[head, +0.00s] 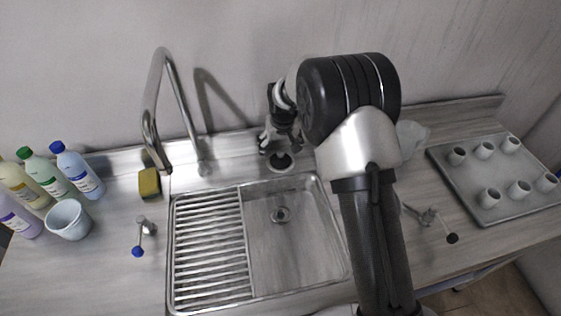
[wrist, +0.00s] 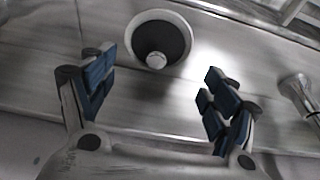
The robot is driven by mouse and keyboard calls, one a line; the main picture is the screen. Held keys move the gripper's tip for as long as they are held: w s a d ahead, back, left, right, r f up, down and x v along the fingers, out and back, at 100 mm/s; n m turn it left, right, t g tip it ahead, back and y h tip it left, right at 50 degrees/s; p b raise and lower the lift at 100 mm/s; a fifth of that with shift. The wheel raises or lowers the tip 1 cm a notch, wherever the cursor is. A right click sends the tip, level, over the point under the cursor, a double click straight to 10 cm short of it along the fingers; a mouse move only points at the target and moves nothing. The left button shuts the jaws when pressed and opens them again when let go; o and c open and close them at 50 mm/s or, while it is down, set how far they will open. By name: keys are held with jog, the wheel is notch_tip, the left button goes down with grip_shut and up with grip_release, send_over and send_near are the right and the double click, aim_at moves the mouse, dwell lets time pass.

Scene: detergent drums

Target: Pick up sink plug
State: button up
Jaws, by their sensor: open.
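The sink plug (head: 281,161) is a dark round disc with a pale rim and a small light knob. It lies on the counter behind the sink's back edge. In the wrist view the plug (wrist: 172,42) is at the top centre, ahead of the fingertips. My gripper (head: 281,146) hangs just above and behind the plug in the head view. In the wrist view my gripper (wrist: 162,88) is open, with blue-padded fingers wide apart and only bare counter between them. It is not touching the plug.
The sink (head: 310,225) with a ribbed drainer (head: 210,250) lies in front. A tall tap (head: 150,125) and a sponge (head: 149,183) stand left. Bottles (head: 78,170) and a bucket (head: 69,219) are at far left. A tray (head: 488,208) of white cups is at right. The wall is close behind.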

aim_at(280, 153)
jog(key=x, duration=0.1)
jog(key=b+x, duration=0.1)
jog(key=x, duration=0.2)
jog(key=shift+s+d+f+b, duration=0.15)
jog(key=shift+d+f+b, duration=0.15)
jog(key=shift+b, duration=0.1)
jog(key=shift+a+f, duration=0.1)
jog(key=shift+f, duration=0.3)
jog(key=shift+r, duration=0.1)
jog(key=shift+c, duration=0.2)
jog(key=c, duration=1)
jog(key=shift+r, duration=0.15)
jog(key=shift+c, duration=0.2)
